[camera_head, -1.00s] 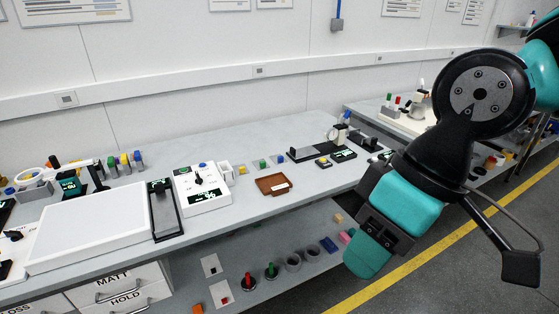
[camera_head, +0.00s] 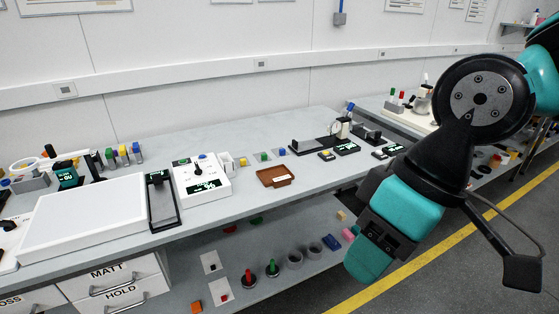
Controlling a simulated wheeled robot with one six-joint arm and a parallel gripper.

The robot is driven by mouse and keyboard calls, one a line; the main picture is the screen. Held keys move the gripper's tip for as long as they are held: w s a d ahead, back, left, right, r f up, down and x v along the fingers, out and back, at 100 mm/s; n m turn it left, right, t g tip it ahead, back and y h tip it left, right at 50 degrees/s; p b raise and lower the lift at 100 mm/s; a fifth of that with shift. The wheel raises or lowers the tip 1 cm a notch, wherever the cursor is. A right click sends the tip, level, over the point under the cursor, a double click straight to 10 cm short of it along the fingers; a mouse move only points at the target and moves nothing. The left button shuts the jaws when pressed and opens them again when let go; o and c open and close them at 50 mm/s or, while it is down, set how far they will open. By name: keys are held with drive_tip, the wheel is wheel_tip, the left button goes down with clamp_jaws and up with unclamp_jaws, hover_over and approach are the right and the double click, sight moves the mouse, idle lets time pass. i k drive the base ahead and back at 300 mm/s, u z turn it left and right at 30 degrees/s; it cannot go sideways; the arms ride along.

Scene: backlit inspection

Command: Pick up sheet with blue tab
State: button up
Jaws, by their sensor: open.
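A small blue tab (camera_head: 282,152) stands on a pale piece near the back of the bench, right of similar green (camera_head: 264,157) and yellow (camera_head: 243,161) ones. The sheet under the blue tab is too small to make out clearly. My gripper (camera_head: 374,245) is at the end of my teal and black arm at right, in front of the bench edge and well away from the blue tab. Its fingertips do not show clearly; it appears to hold nothing.
A white light panel (camera_head: 85,215) and a white instrument (camera_head: 202,184) stand on the bench at left. A brown tray (camera_head: 276,176) lies in front of the tabs. Gauges (camera_head: 342,128) stand at back right. A lower shelf (camera_head: 310,270) holds small parts. Open floor lies right.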

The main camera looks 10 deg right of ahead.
sight(280, 152)
drive_tip(key=u, duration=0.65)
drive_tip(key=i, duration=1.45)
drive_tip(key=z, duration=0.4)
drive_tip(key=i, duration=0.7)
drive_tip(key=z, duration=0.45)
